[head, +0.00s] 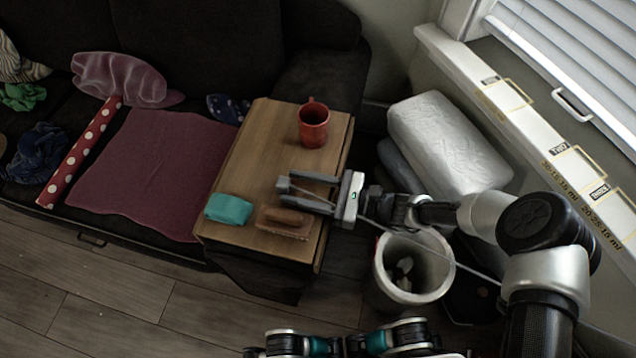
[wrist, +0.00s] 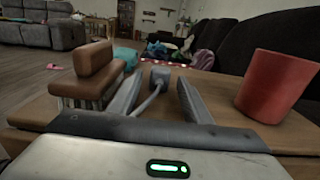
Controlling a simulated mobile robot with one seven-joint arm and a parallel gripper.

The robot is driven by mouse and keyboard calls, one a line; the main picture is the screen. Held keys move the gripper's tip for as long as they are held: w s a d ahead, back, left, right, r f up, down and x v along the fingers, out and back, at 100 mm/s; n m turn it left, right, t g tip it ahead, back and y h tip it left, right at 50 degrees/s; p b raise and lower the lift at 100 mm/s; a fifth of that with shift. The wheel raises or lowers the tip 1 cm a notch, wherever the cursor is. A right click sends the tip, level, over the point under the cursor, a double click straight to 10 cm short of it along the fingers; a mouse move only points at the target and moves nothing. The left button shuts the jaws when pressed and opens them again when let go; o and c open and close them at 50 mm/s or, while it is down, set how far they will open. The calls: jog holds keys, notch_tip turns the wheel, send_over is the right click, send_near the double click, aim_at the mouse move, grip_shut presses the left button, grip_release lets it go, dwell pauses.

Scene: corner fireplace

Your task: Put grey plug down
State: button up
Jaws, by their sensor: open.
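The grey plug (head: 283,185) is at the fingertips of my gripper (head: 292,188), over the middle of the small wooden table (head: 255,150). In the wrist view the plug (wrist: 160,76) shows between and just beyond the two fingertips (wrist: 160,84), with a gap on each side. Its grey cable runs back between the fingers and trails down to the right past the bin. My gripper is open and does not grip the plug. The plug appears to rest on the table top, but its underside is hidden.
A red mug (head: 313,126) stands at the table's back right. A brown brush (head: 284,222) and a teal cloth (head: 229,209) lie near its front edge. A grey bin (head: 445,272) stands right of the table. The table's back left is clear.

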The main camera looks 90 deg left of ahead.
jog(key=v, duration=1)
jog(key=shift+w, duration=0.3)
